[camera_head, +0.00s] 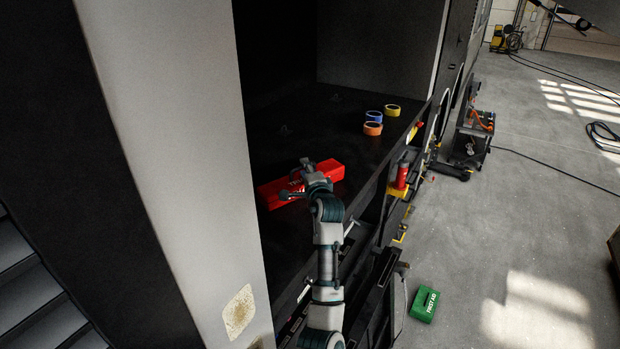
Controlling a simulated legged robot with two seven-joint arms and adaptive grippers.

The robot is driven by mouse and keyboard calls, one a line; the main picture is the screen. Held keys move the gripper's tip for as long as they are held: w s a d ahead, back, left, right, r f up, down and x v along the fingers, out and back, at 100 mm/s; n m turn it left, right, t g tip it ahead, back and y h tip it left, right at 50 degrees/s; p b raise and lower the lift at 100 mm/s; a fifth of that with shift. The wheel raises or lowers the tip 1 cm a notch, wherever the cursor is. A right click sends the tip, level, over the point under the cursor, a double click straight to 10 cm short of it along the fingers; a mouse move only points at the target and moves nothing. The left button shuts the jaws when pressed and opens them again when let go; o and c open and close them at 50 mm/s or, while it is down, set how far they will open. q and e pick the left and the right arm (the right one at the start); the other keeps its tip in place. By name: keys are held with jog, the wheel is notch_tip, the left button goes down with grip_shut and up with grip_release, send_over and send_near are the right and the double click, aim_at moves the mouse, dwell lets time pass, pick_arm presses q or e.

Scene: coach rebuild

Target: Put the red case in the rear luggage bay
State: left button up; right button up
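The red case (328,170) lies on the dark floor of the luggage bay (290,235), near its open front edge. Part of its top and the white lettering on it are covered by my gripper. My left gripper (296,180) is over the middle of the case, with its two fingers spread apart. I cannot tell whether the fingers touch the case. My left arm reaches up from the bottom of the view. My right gripper is out of view.
Blue, orange and yellow tape rolls (373,129) sit deeper along the bay floor. A pale panel (180,130) borders the bay on the left. A green first aid box (425,304) lies on the concrete floor.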

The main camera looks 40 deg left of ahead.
pick_arm(q)
jog(key=b+v, duration=0.2)
jog(key=v, duration=0.8)
jog(key=shift+s+d, duration=0.1)
jog(key=shift+d, duration=0.1)
jog(key=shift+s+d+b, duration=0.3)
jog(key=shift+s+d, duration=0.05)
jog(key=shift+d, duration=0.15)
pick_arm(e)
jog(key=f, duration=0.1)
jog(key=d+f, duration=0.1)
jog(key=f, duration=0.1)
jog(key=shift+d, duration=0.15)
pick_arm(q)
jog(key=shift+a, duration=0.2)
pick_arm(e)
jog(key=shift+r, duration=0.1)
pick_arm(q)
jog(key=shift+f, duration=0.1)
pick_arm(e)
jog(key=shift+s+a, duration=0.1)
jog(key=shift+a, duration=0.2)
